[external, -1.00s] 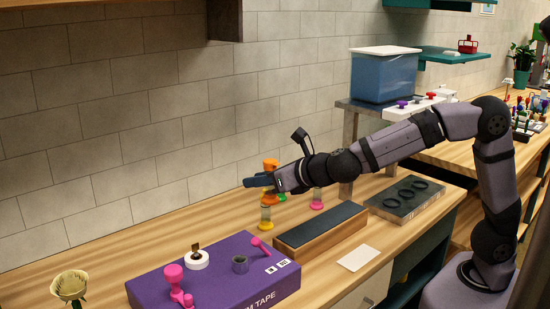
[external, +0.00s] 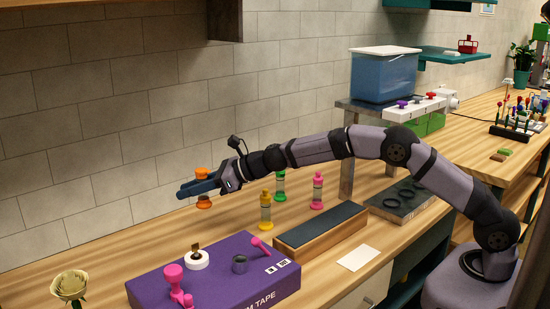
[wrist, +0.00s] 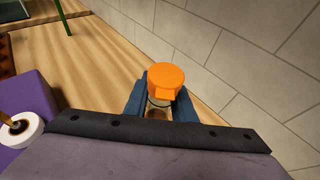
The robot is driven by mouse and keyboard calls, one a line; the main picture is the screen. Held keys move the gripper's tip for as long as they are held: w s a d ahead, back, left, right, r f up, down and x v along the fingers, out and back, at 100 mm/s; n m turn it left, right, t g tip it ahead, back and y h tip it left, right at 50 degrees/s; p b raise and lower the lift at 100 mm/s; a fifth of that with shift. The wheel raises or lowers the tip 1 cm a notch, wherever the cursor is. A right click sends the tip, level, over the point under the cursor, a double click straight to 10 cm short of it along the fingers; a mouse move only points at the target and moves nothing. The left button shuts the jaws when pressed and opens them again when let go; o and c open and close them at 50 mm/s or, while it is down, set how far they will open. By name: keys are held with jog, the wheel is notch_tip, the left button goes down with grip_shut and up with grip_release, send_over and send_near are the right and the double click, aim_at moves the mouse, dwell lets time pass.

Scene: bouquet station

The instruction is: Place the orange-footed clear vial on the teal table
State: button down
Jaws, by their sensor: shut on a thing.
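The orange-footed vial (external: 203,203) is upright in my gripper (external: 195,187), held above the wooden bench near the tiled wall. Its orange cap shows above the fingers and its orange foot below; the fingers hide most of its clear body. In the wrist view the orange cap (wrist: 165,78) sits between the two blue-grey fingers (wrist: 160,98). A teal shelf-like surface (external: 438,54) is on the wall at the upper right, with a red item on it. I cannot tell if this is the teal table.
Yellow (external: 266,212), green (external: 280,188) and pink (external: 317,193) vials stand on the bench right of my gripper. A purple box (external: 215,280) with small items is in front. A pale rose (external: 69,285) is at lower left. The bench left of my gripper looks clear.

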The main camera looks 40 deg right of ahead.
aim_at(201, 196)
jog(key=shift+f+b, duration=1.9)
jog(key=shift+f, duration=3)
jog(key=shift+f, duration=0.2)
jog(key=c, duration=1.5)
grip_release()
jog(key=shift+r, duration=0.15)
jog(key=shift+s+d+r+b, duration=0.15)
jog(key=shift+s+d+b, duration=0.2)
jog(key=shift+d+b, duration=0.1)
jog(key=shift+b+v, duration=0.55)
jog(key=shift+v, duration=0.3)
notch_tip(201, 196, up, 7)
jog(key=p, duration=0.3)
jog(key=shift+s, duration=0.1)
